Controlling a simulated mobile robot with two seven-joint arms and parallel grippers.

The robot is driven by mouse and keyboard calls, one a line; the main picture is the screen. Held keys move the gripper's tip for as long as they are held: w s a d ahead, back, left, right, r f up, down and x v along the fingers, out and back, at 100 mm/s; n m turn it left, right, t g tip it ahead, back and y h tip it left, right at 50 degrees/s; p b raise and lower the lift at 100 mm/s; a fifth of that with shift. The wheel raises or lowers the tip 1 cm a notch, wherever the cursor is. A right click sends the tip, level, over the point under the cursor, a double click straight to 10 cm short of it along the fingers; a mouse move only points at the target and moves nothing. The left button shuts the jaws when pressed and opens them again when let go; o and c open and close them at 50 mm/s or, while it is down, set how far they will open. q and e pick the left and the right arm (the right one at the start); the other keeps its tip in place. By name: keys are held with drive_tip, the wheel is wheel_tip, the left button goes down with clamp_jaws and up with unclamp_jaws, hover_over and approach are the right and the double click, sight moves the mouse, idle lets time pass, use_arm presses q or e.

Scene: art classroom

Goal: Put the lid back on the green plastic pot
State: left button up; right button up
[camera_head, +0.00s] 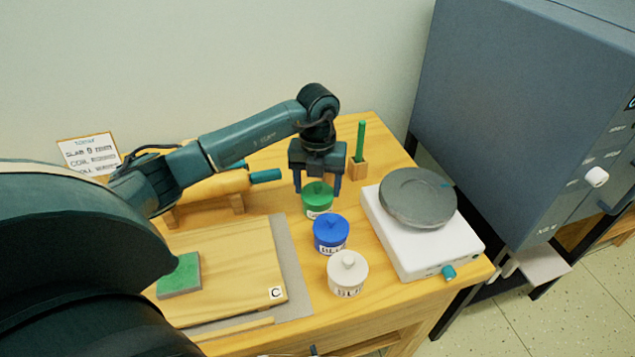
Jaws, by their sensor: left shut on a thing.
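The green plastic pot (319,213) stands on the wooden table, behind the blue pot, with a label on its front. A green lid (317,194) with a small knob shows right at the pot's top. My left gripper (317,187) points down over it and is shut on the lid, with one finger showing at each side. I cannot tell whether the lid rests fully on the rim or sits slightly above it. My right gripper is not in view.
In front stand a lidded blue pot (331,234) and a lidded white pot (347,274). A white banding wheel (405,240) with a grey disc is to the right. A wooden holder (358,169) with a green stick stands behind. A board (225,265) with a green sponge (180,276) lies left.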

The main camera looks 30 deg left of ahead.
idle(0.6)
use_arm(q)
drive_tip(key=o, duration=1)
drive_tip(key=shift+o, duration=1.2)
drive_tip(key=shift+r+p, duration=2.75)
drive_tip(key=shift+r, duration=0.75)
drive_tip(key=shift+c, duration=0.3)
clamp_jaws()
